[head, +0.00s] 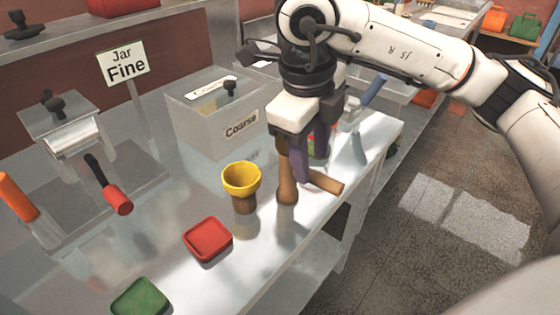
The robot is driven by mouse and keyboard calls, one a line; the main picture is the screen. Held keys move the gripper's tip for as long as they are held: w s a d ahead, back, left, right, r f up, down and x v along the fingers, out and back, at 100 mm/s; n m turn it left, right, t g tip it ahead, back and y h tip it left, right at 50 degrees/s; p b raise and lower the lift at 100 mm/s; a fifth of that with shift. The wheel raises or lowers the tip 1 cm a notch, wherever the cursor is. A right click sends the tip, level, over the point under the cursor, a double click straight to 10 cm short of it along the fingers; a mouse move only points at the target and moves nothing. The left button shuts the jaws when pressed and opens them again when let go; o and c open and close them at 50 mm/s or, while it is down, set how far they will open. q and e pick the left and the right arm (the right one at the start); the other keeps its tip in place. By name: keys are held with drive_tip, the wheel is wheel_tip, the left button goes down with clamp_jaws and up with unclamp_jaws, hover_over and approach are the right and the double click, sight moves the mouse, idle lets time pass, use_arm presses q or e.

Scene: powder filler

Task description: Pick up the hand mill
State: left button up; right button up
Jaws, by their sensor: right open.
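A brown wooden mill-like body (287,187), which I take to be the hand mill, stands upright near the table's right edge. A wooden handle-like piece (326,182) sticks out to its right; I cannot tell whether the two are joined. My right gripper (311,168) is open and comes down from above, with its purple fingers just right of the brown body and partly overlapping it. The upper part of the body is hidden by the gripper, and contact cannot be told. My left gripper is not in view.
A yellow funnel-shaped cup (241,181) on a brown base stands close by on the left. A red tray (208,240) and a green tray (140,299) lie in front. A grey "Coarse" box (205,125) stands behind. A "Jar Fine" sign (124,64) rises at back left.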

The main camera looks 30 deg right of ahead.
sight(315, 174)
drive_tip(key=f, duration=0.4)
drive_tip(key=shift+s+d+f+b, duration=0.2)
drive_tip(key=shift+d+b, duration=0.2)
drive_tip(key=f, duration=0.2)
drive_tip(key=d+f, duration=0.1)
drive_tip(key=f, duration=0.1)
drive_tip(key=shift+w+f+p, duration=0.15)
drive_tip(key=shift+f+p, duration=0.2)
drive_tip(key=shift+f, duration=0.25)
drive_tip(key=c, duration=0.9)
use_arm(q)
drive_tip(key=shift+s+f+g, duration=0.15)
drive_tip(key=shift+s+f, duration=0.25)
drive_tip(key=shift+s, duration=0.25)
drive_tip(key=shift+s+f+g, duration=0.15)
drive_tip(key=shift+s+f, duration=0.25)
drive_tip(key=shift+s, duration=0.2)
use_arm(e)
drive_tip(key=shift+w+r, duration=0.1)
clamp_jaws()
